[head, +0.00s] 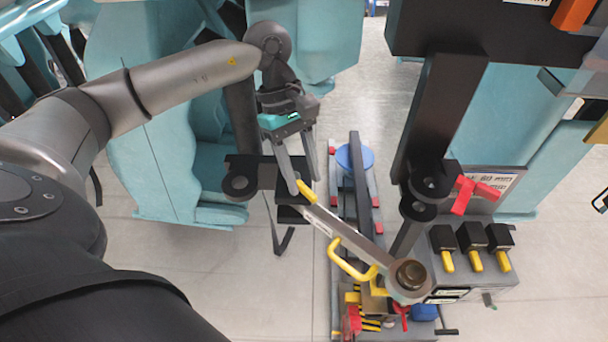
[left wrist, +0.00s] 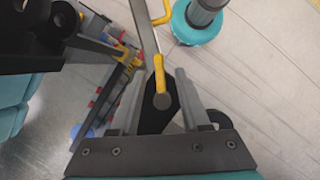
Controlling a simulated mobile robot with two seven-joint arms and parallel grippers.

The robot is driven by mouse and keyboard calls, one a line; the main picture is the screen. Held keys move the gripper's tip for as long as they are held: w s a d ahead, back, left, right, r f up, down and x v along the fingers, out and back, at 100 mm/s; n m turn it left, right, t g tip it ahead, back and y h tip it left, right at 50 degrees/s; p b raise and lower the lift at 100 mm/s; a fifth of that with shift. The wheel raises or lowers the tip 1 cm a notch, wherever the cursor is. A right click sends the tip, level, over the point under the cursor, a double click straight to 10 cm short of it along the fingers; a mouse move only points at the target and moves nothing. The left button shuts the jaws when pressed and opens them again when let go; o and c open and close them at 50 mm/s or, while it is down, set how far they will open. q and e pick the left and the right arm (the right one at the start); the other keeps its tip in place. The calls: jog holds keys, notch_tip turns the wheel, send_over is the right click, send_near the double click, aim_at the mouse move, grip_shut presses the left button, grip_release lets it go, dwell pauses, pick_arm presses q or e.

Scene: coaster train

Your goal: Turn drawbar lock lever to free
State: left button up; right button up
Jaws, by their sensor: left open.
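The grey drawbar (head: 335,228) runs diagonally from the black left coupler (head: 240,182) to a round pivot (head: 410,274) at lower right. A small yellow lever (head: 306,192), which looks like the lock lever, sits at the drawbar's upper left end. In the left wrist view the yellow lever (left wrist: 159,72) stands between my fingers, with its round pivot end nearer the palm. My left gripper (head: 302,181) is open around it, pointing down; it also shows in the wrist view (left wrist: 158,88). I see gaps beside the lever there. My right gripper is out of view.
A yellow loop handle (head: 350,262) rises from the drawbar. A red lever (head: 472,194) sits by the right coupler. Several black blocks with yellow levers (head: 474,240) stand on a grey box. Teal coaster cars flank the gap; pale floor (head: 200,270) is open at lower left.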

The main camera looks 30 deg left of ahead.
pick_arm(q)
jog(key=shift+s+d+f, duration=0.1)
jog(key=shift+d+f, duration=0.15)
jog(key=shift+f, duration=0.35)
grip_shut()
